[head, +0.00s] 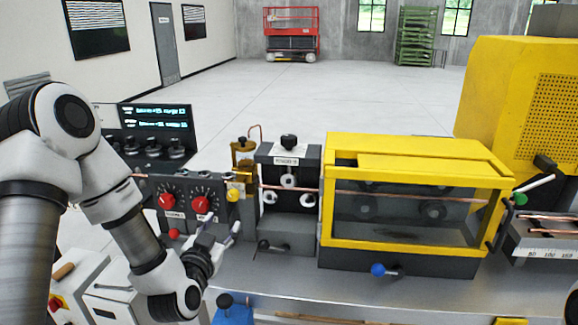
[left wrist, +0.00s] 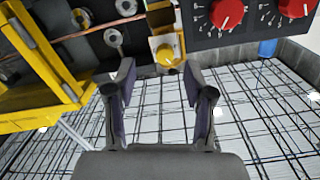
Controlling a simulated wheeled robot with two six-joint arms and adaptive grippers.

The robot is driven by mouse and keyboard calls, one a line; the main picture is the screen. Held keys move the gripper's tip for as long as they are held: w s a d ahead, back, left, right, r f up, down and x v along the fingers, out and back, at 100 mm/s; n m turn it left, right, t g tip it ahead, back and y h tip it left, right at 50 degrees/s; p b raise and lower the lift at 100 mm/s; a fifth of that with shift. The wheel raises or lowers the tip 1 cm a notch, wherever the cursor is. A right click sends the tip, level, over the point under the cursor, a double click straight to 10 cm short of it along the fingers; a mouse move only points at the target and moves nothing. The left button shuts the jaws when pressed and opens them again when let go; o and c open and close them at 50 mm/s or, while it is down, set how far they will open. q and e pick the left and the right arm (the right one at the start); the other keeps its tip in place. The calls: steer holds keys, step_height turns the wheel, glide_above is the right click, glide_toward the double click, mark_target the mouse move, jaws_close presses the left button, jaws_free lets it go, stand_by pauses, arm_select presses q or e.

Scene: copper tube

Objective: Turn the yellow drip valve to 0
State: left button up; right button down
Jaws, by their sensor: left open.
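The yellow drip valve (head: 233,195) is a small yellow knob below a brass oil cup (head: 243,155), at the right end of the dial panel. It also shows in the left wrist view (left wrist: 165,55), just beyond the fingertips and roughly between them. My left gripper (head: 222,232) is open and empty, in front of and a little below the valve in the head view. In the left wrist view its two fingers (left wrist: 157,75) point toward the knob, apart from each other. Whether they touch the knob cannot be told. My right gripper is not in view.
Two red dials (head: 200,205) sit on the dark panel left of the valve. A grey roller unit (head: 287,200) stands right of it, then a yellow guarded box (head: 415,205). A copper tube (head: 390,198) runs across. A blue-knobbed lever (head: 378,270) is at the front.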

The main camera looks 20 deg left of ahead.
mark_target(232, 198)
arm_select(q)
steer(key=shift+t, duration=0.3)
steer(key=w, duration=0.2)
steer(key=w+a+r+p, duration=0.2)
steer(key=w, duration=0.1)
steer(key=shift+w+r, duration=0.15)
steer(key=shift+w, duration=0.15)
steer(key=shift+w+f+p, duration=0.2)
steer(key=shift+w+p, duration=0.35)
steer(key=shift+w, duration=0.65)
steer(key=shift+w+d, duration=0.15)
steer(key=shift+w, duration=0.1)
steer(key=shift+s, duration=0.15)
steer(key=shift+c, duration=0.3)
steer(key=shift+s+a, duration=0.15)
steer(key=shift+a, duration=0.05)
steer(key=c, duration=0.6)
jaws_close()
steer(key=shift+d, duration=0.1)
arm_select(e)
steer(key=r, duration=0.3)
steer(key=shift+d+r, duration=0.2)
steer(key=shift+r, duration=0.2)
